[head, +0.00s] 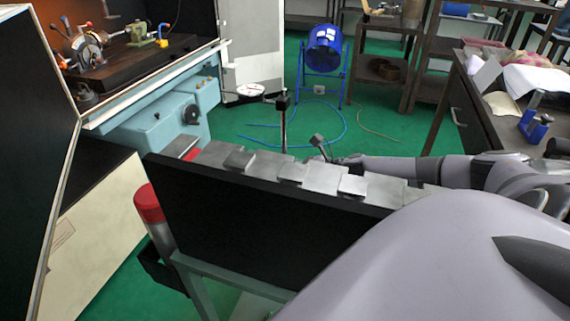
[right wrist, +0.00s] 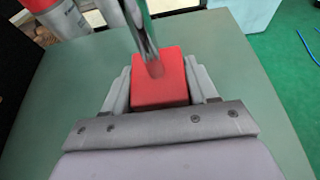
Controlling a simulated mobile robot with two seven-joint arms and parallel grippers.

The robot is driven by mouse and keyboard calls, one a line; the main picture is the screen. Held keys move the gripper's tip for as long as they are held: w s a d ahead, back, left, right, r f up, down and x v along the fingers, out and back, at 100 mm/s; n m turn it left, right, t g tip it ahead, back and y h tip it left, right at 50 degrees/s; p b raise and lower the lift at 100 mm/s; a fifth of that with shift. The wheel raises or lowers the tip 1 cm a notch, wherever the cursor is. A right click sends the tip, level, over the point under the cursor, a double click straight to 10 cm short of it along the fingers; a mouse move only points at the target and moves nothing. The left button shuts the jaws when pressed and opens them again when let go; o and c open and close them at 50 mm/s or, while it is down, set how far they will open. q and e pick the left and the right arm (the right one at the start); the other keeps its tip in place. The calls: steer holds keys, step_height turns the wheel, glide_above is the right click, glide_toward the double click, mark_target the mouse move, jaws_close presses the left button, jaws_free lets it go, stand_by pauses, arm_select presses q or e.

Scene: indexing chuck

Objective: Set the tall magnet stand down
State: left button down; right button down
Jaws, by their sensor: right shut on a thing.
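The tall magnet stand shows in the head view as an upright chrome rod (head: 284,130) with a dark clamp block (head: 283,103) at its top. A round white dial (head: 250,90) appears beside the clamp. The rod's lower end is hidden behind grey plates. In the right wrist view the stand's red base (right wrist: 160,88) sits between the fingers of my right gripper (right wrist: 161,78), which is shut on it. The rod rises from the base. A grey-green top lies below; I cannot tell whether the base touches it. My left gripper is not in view.
A black panel edged with overlapping grey plates (head: 294,170) stands in front. A red-capped cylinder (head: 150,205) is at its left end. A pale blue machine (head: 165,115) stands at left, a blue fan (head: 325,47) behind.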

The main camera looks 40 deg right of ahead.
steer(key=shift+w+r, duration=0.1)
steer(key=shift+r, duration=0.05)
steer(key=c, duration=0.6)
jaws_free()
steer(key=shift+f, duration=0.25)
steer(key=shift+o, duration=1.4)
